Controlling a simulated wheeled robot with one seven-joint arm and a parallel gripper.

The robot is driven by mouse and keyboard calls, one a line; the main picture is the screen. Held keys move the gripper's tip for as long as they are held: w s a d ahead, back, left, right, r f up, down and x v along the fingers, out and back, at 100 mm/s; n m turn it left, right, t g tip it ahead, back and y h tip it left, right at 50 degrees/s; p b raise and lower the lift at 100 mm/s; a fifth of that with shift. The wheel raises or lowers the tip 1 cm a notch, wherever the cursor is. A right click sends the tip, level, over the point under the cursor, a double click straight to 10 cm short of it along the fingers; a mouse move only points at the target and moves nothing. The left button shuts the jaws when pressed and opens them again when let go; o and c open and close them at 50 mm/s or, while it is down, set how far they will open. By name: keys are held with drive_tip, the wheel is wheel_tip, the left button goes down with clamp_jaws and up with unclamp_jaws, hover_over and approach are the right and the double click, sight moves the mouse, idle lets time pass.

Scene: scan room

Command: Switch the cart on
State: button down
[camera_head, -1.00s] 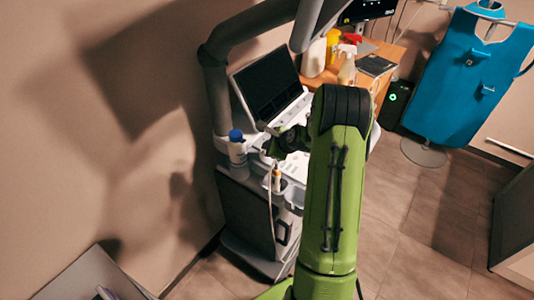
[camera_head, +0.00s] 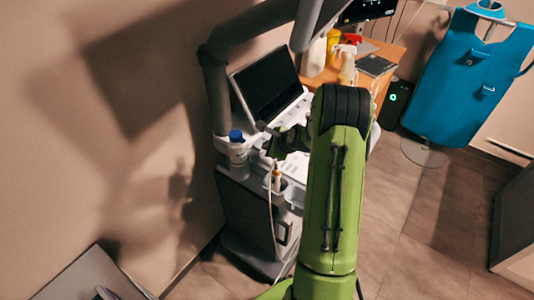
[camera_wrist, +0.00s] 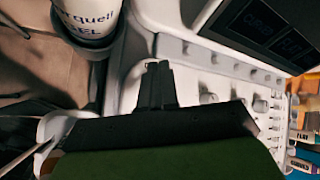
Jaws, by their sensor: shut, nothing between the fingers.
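The cart (camera_head: 232,205) is a grey and white scan cart against the wall, with a dark, unlit screen (camera_head: 268,84) on top. Its control panel (camera_head: 299,166) is partly hidden by my green arm. In the wrist view the panel (camera_wrist: 215,75) shows knobs and keys, with the lower part of the screen (camera_wrist: 265,30) at top right. My gripper (camera_wrist: 157,68) is shut and empty, over the panel's edge near the gel bottle. In the head view my gripper (camera_head: 268,138) is at the panel's left end. I cannot make out a power button.
A gel bottle with a blue cap (camera_head: 237,150) stands in a holder at the cart's left, close beside my gripper. A smaller bottle (camera_head: 276,180) and a cable hang at the front.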

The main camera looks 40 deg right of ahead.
idle(0.3)
drive_tip(key=shift+f+b, duration=0.3)
drive_tip(key=shift+f, duration=0.1)
drive_tip(key=shift+f+b, duration=0.3)
drive_tip(key=shift+f, duration=0.15)
idle(0.4)
drive_tip(key=shift+r, duration=0.15)
drive_tip(key=shift+r+p, duration=0.65)
drive_tip(key=shift+r, duration=0.05)
drive_tip(key=shift+r, duration=0.1)
wheel_tip(320, 180, up, 5)
drive_tip(key=p, duration=0.4)
